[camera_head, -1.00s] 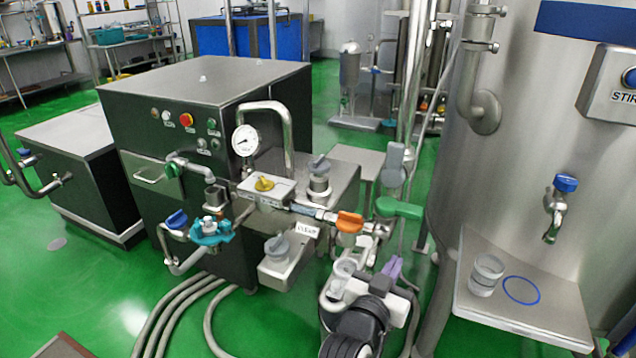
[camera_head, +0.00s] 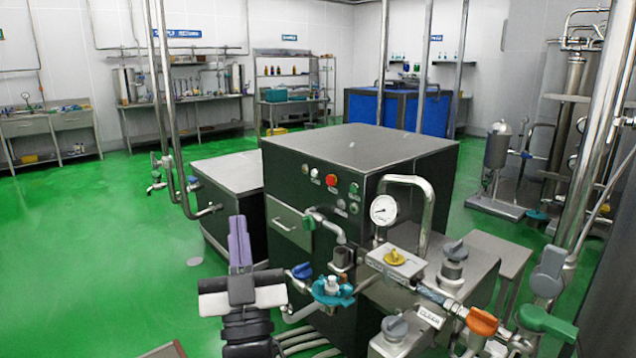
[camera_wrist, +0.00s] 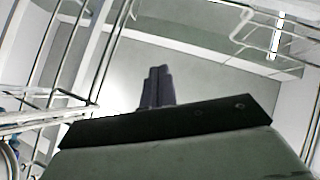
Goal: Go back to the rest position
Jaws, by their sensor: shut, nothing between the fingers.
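My gripper (camera_head: 239,244) is in the lower left middle of the head view, its purple fingers pointing up. It is shut and holds nothing.
The dark machine cabinet (camera_head: 350,165) with its gauge (camera_head: 383,209), pipes and coloured valves fills the middle and right. A lower metal box (camera_head: 222,180) adjoins it. Vertical pipes (camera_head: 166,110) rise behind my gripper. Open green floor (camera_head: 90,250) lies to the left.

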